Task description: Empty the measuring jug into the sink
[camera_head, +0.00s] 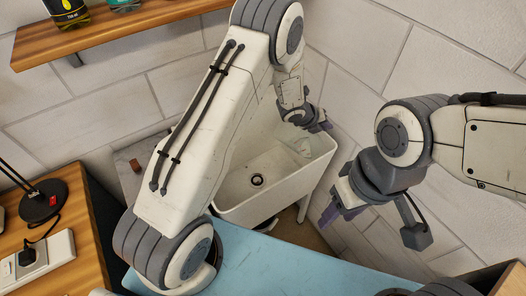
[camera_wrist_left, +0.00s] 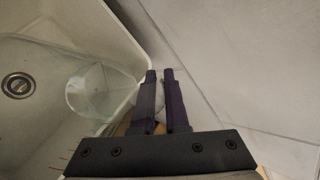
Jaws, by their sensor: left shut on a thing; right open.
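The measuring jug (camera_wrist_left: 95,92) is clear and hard to make out. In the left wrist view it lies over the sink interior, left of my left gripper's fingers (camera_wrist_left: 161,100). It seems tilted toward the drain; whether any liquid is in it I cannot tell. In the head view a faint clear shape, the jug (camera_head: 299,147), shows at the sink's right side below my left gripper (camera_head: 322,127). The left fingers are close together, shut on the jug, the grip partly hidden. The white sink (camera_head: 232,199) has a round drain (camera_head: 257,180). My right gripper (camera_head: 335,202) is open and empty, right of the sink.
A blue surface (camera_head: 285,262) lies in front of the sink. A wooden bench with a black lamp base (camera_head: 43,201) and a socket strip (camera_head: 40,258) is at left. A wooden shelf (camera_head: 95,35) with bottles hangs upper left. Tiled walls close in behind and right.

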